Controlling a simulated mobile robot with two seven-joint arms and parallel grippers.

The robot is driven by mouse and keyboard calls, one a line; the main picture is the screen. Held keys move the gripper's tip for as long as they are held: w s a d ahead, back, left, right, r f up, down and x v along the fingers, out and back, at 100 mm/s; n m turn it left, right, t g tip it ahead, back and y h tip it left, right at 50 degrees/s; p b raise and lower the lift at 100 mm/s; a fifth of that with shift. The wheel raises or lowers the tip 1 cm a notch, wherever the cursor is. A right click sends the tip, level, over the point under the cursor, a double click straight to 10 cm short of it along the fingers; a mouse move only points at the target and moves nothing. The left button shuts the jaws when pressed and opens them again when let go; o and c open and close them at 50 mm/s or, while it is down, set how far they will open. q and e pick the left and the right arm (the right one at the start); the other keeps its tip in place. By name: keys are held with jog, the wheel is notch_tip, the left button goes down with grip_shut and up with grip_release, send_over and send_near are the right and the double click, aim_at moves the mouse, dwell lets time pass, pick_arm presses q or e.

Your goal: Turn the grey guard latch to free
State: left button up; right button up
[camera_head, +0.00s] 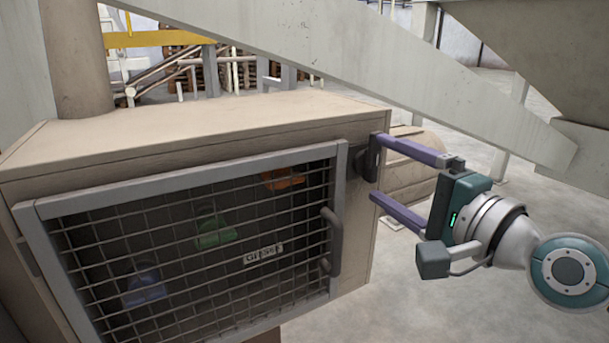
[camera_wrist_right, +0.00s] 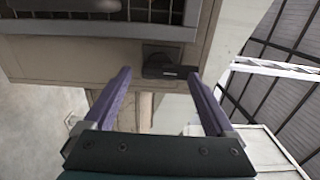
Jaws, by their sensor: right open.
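The dark grey guard latch (camera_head: 367,165) is on the box's front face, just right of the mesh guard (camera_head: 342,180). The guard is closed against the box. My right gripper (camera_head: 374,167) is open, its two purple fingers pointing at the latch from the right. In the right wrist view the latch (camera_wrist_right: 168,66) lies just ahead of the gap between the fingertips (camera_wrist_right: 160,75), with its bar sideways. In the head view the upper fingertip overlaps the latch's edge; I cannot tell whether it touches. My left gripper is not in view.
The guard has a grey handle (camera_head: 333,230). Behind the mesh are orange (camera_head: 284,178), green (camera_head: 214,230) and blue (camera_head: 145,287) items and a small label (camera_head: 263,254). A beam (camera_head: 400,70) slants above the box.

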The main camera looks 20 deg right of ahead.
jog(key=s, duration=0.9)
jog(key=shift+d+b, duration=0.35)
jog(key=shift+b, duration=0.05)
